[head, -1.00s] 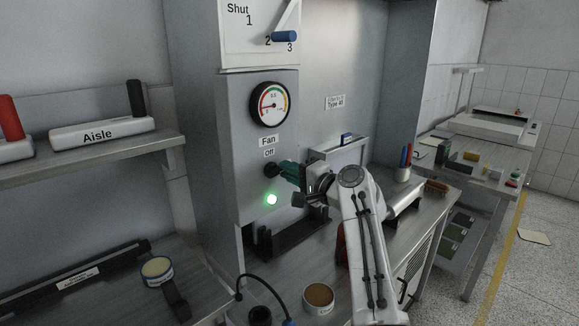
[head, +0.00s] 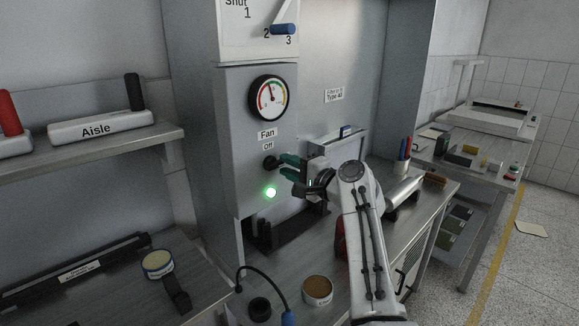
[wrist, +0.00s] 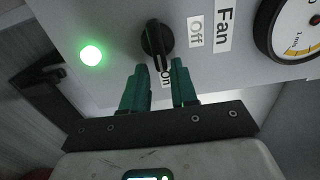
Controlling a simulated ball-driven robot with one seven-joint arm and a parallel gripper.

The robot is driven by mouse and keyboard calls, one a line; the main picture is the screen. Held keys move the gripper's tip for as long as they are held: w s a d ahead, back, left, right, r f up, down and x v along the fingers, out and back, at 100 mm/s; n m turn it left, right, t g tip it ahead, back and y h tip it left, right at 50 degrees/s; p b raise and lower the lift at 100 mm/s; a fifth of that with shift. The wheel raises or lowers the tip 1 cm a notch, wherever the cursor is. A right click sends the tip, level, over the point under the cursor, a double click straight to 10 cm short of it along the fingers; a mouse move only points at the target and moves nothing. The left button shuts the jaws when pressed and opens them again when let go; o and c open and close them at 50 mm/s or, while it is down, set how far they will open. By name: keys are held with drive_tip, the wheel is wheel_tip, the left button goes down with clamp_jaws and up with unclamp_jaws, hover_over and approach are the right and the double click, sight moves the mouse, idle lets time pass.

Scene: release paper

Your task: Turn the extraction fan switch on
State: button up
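The fan switch (head: 269,163) is a black rotary knob on the grey panel, below the "Fan" and "Off" labels. In the wrist view, the knob (wrist: 157,40) has its handle lying toward the "On" label, away from the "Off" label (wrist: 196,31). My gripper (head: 283,166) is just in front of the knob. In the wrist view, its green fingers (wrist: 158,72) are apart, with a gap between them and nothing held. The fingertips sit near the handle's end and partly hide the "On" label.
A green lamp (head: 270,192) glows below the knob. The gauge (head: 269,98) above has its needle near the top. A slotted holder (head: 340,142) stands right of my gripper, and an open brown jar (head: 317,291) is on the bench below.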

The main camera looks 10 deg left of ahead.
drive_tip(key=shift+o, duration=0.9)
drive_tip(key=shift+r, duration=0.1)
drive_tip(key=shift+s, duration=0.1)
drive_tip(key=b+v, duration=0.2)
drive_tip(key=v, duration=0.8)
drive_tip(key=shift+s+d, duration=0.2)
drive_tip(key=shift+d, duration=0.05)
drive_tip(key=s+d+f+n+g+h, duration=0.1)
drive_tip(key=s+d+f+h, duration=0.2)
drive_tip(key=s+d+f, duration=0.5)
drive_tip(key=s+d+f+n+g+h, duration=0.2)
drive_tip(key=s+d+f, duration=0.15)
drive_tip(key=f, duration=0.75)
drive_tip(key=s+d+f+n+g+h, duration=0.1)
drive_tip(key=s+d+f+h, duration=0.2)
drive_tip(key=s+d+f, duration=0.5)
drive_tip(key=s+d+f+n+g+h, duration=0.1)
drive_tip(key=s+d+f+g+h, duration=0.1)
drive_tip(key=s, duration=0.8)
drive_tip(key=s+d+f+n+g+h, duration=0.1)
drive_tip(key=s+d+f, duration=0.3)
drive_tip(key=s, duration=0.7)
drive_tip(key=s+d+f+n+g+h, duration=0.1)
drive_tip(key=s+d+f+g+h, duration=0.2)
drive_tip(key=s, duration=0.7)
wheel_tip(320, 180, down, 2)
drive_tip(key=shift+s+f, duration=0.2)
drive_tip(key=shift+s, duration=0.05)
